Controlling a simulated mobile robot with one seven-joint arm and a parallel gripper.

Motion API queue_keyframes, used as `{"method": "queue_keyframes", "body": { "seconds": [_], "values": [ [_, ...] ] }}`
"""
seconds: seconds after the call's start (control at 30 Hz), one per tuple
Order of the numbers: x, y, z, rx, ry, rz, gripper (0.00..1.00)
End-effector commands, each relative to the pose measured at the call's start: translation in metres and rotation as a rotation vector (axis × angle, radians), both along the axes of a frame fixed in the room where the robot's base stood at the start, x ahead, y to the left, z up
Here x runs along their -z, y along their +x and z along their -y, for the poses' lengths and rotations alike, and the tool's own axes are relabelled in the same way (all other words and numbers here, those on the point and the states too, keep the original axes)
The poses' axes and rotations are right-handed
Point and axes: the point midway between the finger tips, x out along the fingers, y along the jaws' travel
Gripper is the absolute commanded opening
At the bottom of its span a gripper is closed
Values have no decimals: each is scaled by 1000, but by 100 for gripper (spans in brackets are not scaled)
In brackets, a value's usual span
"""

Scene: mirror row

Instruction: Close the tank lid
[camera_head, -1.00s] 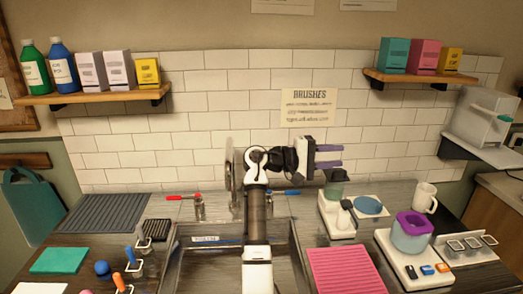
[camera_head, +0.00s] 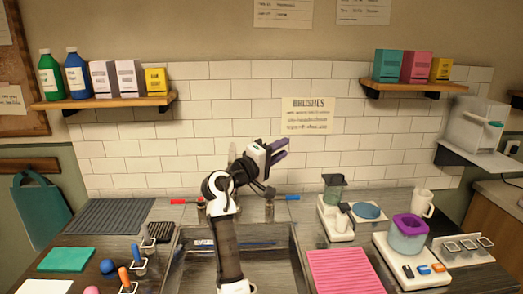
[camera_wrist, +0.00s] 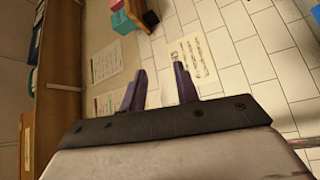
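My gripper (camera_head: 283,148) is raised in front of the tiled wall, above the sink, with its purple fingers pointing up and right. In the wrist view my gripper (camera_wrist: 161,80) has its two fingers apart with nothing between them. No thing is clearly marked as the tank. A clear container with a purple top (camera_head: 408,232) stands on a white base at the right of the counter. A white box with a green handle (camera_head: 474,125) is on the right wall shelf. I cannot tell which one bears the tank lid, or its state. My gripper is apart from both.
A dark green-grey jar (camera_head: 334,188) on a white base and a white mug (camera_head: 423,202) stand right of the sink (camera_head: 265,268). A pink mat (camera_head: 340,272) lies in front. Wall shelves at left (camera_head: 105,102) and right (camera_head: 418,85) hold bottles and boxes.

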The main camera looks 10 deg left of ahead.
Motion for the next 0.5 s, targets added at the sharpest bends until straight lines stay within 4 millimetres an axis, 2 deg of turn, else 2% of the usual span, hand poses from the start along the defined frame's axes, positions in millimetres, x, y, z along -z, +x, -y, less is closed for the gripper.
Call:
{"method": "queue_keyframes", "body": {
  "seconds": [0.1, 0.2, 0.5],
  "values": [
    [-4, -3, -21, -79, 13, 45, 31],
    [-7, -5, -34, -128, 22, 71, 31],
    [-11, -7, -49, -188, 35, 105, 31]
  ]
}}
